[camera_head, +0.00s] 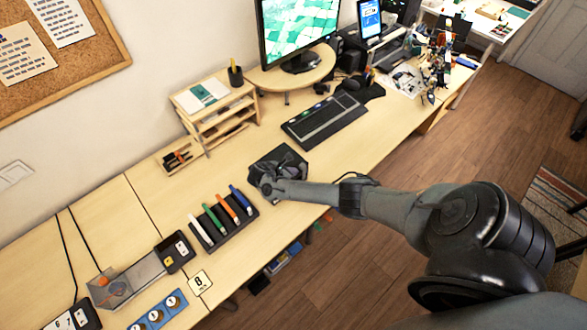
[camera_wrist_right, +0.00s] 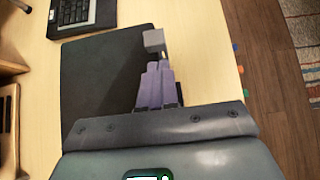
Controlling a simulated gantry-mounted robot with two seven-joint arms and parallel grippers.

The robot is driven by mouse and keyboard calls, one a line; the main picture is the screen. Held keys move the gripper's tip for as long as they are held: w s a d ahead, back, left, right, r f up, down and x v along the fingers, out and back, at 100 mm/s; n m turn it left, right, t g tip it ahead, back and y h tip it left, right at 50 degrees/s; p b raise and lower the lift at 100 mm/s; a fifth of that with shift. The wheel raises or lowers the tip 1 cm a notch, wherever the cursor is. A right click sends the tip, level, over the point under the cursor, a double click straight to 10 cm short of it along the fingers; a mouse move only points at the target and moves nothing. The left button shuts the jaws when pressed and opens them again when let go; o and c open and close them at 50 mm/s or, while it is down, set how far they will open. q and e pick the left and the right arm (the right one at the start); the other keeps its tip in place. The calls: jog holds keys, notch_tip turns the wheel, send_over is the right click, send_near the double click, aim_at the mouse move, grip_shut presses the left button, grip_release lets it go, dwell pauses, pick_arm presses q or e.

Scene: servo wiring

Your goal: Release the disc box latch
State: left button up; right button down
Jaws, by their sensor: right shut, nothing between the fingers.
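A flat dark box (camera_head: 263,162), which I take to be the disc box, lies on the desk at the end of my right arm. It fills much of the upper left of the right wrist view (camera_wrist_right: 95,75). A small light-grey block (camera_wrist_right: 153,40), perhaps its latch, shows at the box's right edge. My right gripper (camera_head: 268,182) is over the box's near side and hides part of it. In the wrist view the right gripper's fingers (camera_wrist_right: 157,66) are together and empty, tips just short of the grey block. I cannot tell whether they touch it. My left gripper is not in view.
A dark rack (camera_head: 228,228) with several coloured pens stands left of the box. A keyboard (camera_head: 324,119) lies beyond it to the right. A wooden shelf unit (camera_head: 213,115) stands behind. Bare desk surrounds the box, and the desk's front edge is close by.

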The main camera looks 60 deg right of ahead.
jog(key=a, duration=0.1)
jog(key=w+a+r, duration=0.1)
jog(key=a, duration=0.1)
jog(key=shift+w+a+r+p, duration=0.2)
jog(key=shift+r+p, duration=0.1)
jog(key=shift+p, duration=0.05)
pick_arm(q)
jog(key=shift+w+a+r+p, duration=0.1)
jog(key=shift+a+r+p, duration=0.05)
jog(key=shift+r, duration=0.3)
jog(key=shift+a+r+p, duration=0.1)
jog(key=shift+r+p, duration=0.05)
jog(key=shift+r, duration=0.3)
pick_arm(e)
jog(key=v, duration=0.7)
jog(key=shift+r, duration=0.25)
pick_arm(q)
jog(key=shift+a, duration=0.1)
pick_arm(e)
jog(key=shift+a, duration=0.1)
